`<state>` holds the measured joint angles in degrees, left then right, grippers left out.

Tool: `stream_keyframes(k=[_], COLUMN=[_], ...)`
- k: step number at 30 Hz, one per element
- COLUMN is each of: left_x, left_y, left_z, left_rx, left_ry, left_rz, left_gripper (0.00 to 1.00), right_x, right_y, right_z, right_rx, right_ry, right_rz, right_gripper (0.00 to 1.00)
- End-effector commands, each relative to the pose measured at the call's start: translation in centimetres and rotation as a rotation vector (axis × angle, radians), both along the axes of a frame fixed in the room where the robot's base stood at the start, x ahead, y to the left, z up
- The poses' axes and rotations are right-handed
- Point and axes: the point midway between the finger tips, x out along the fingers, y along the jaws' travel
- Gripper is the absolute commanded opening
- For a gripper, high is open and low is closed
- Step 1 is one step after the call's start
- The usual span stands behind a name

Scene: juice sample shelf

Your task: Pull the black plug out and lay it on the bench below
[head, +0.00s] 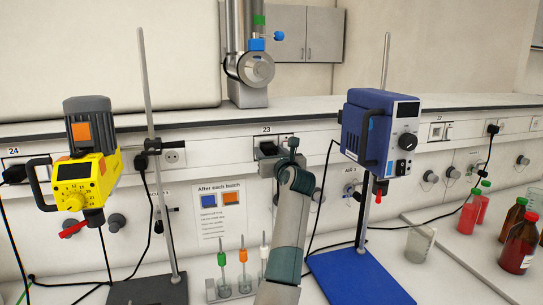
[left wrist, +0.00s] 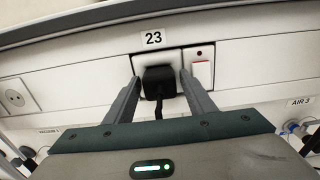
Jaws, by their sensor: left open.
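The black plug (left wrist: 158,82) sits in a white wall socket under the label 23 in the left wrist view, its black cord hanging down. In the head view the plug (head: 267,148) is partly hidden by my left gripper (head: 276,156). My left gripper (left wrist: 159,88) is open, with one finger on each side of the plug. I cannot tell whether the fingers touch it. The pale bench (head: 395,265) lies below the socket rail. My right gripper is not in view.
A red-dotted switch (left wrist: 202,68) is right of the plug. Below stand a rack of vials (head: 245,285) and a blue stirrer base (head: 355,278). A yellow stirrer (head: 85,175) is left, a blue stirrer (head: 380,135) right. Red bottles (head: 519,250) stand far right.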

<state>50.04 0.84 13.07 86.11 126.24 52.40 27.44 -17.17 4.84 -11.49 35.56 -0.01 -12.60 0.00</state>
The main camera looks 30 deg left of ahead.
Motion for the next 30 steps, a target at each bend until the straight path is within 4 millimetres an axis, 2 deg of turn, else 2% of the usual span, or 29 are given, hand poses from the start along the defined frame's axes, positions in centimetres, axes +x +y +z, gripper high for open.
stream_keyframes(k=[7, 8, 13, 14, 30], left_x=[0.02, 0.02, 0.02, 0.02, -0.26], left_y=[0.04, 0.04, 0.04, 0.04, -0.35], left_z=[0.02, 0.02, 0.01, 0.01, -0.08], left_rx=[0.000, 0.000, 0.000, 0.000, -0.001], left_ry=[0.000, 0.000, 0.000, 0.000, 0.002], left_rz=[0.000, 0.000, 0.000, 0.000, 0.000], left_gripper=[0.50, 0.48, 0.07, 0.05, 0.05], right_x=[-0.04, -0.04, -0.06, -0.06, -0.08], right_y=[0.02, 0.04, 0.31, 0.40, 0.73], right_z=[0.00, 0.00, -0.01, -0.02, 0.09], right_rx=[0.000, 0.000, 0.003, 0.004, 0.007], right_ry=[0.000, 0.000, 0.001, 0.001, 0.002], right_rz=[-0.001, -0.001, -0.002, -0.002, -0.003], right_gripper=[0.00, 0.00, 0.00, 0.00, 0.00])
